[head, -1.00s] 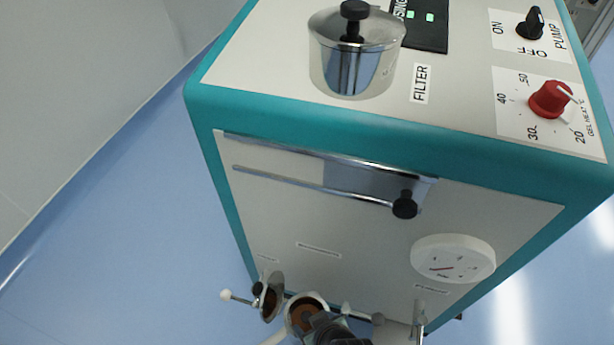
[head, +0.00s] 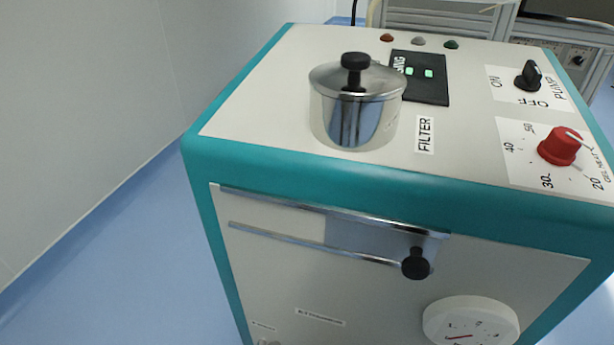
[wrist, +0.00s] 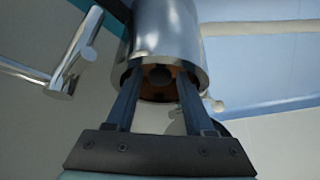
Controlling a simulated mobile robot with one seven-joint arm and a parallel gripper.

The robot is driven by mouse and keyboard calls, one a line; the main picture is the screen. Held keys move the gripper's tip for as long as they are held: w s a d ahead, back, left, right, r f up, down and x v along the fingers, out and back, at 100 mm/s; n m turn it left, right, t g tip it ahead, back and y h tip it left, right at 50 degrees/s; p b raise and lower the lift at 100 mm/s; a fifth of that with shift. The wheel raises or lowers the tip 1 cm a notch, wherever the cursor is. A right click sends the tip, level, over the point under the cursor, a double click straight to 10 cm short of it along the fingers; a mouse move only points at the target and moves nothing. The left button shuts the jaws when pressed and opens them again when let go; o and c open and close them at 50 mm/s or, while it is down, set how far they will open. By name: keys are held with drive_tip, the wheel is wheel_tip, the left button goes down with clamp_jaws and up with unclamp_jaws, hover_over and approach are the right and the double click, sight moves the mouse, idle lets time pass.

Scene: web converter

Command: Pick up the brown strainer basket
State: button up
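The brown strainer basket (wrist: 156,92) shows in the wrist view as a brown patch inside the open mouth of a shiny metal cylinder (wrist: 168,35). A dark round piece sits in the middle of that mouth. My gripper (wrist: 160,80) has its two dark fingers apart, one on each side of the mouth, with their tips at or just inside its rim. A gap shows between each finger and the dark round piece. Much of the basket is hidden by the cylinder. Neither basket nor gripper is in the head view.
In the head view, a teal and white machine (head: 400,175) carries a lidded metal pot (head: 356,115), a red knob (head: 560,147), a front bar with black knob (head: 415,264) and a white gauge (head: 470,322). Metal rods (wrist: 75,50) stand left of my gripper. Blue floor lies left of the machine.

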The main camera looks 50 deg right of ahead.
clamp_jaws()
idle(1.1)
